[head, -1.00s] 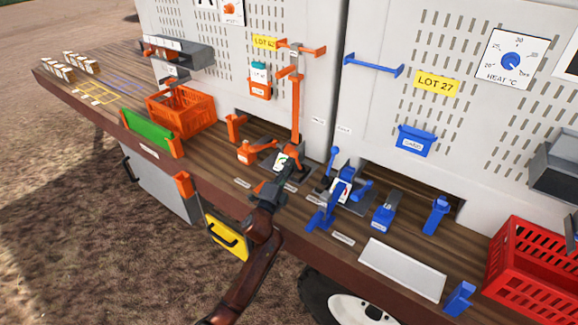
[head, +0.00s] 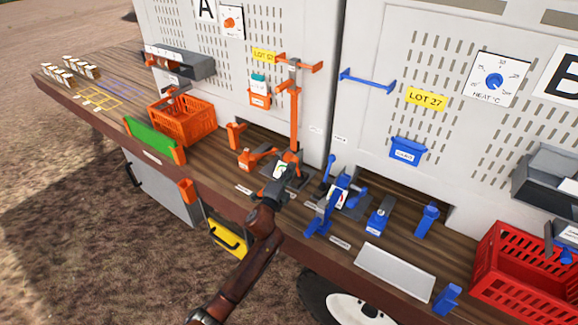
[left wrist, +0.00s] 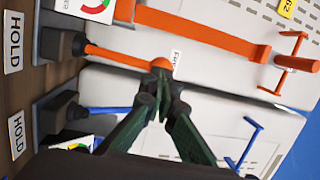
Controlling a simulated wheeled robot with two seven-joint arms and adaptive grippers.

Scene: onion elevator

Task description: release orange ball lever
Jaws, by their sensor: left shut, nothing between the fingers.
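The orange ball lever (left wrist: 118,55) shows in the left wrist view as a thin orange rod from a dark pivot, ending in an orange ball (left wrist: 161,64). A FREE label (left wrist: 176,62) is on the panel beside the ball; a HOLD label (left wrist: 14,42) is near the pivot. My left gripper (left wrist: 161,80) is shut and empty, its tips right at the ball; I cannot tell whether they touch. In the head view my left gripper (head: 284,170) is by the base of the orange post (head: 294,120) and covers much of the lever area. My right gripper is not in view.
A matching blue ball lever (head: 330,168) stands close to the right. Orange fixtures (head: 252,158) and blue fixtures (head: 378,218) crowd the wooden counter. An orange crate (head: 190,125) is at left, a red crate (head: 500,285) at right. The panel wall closes off the back.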

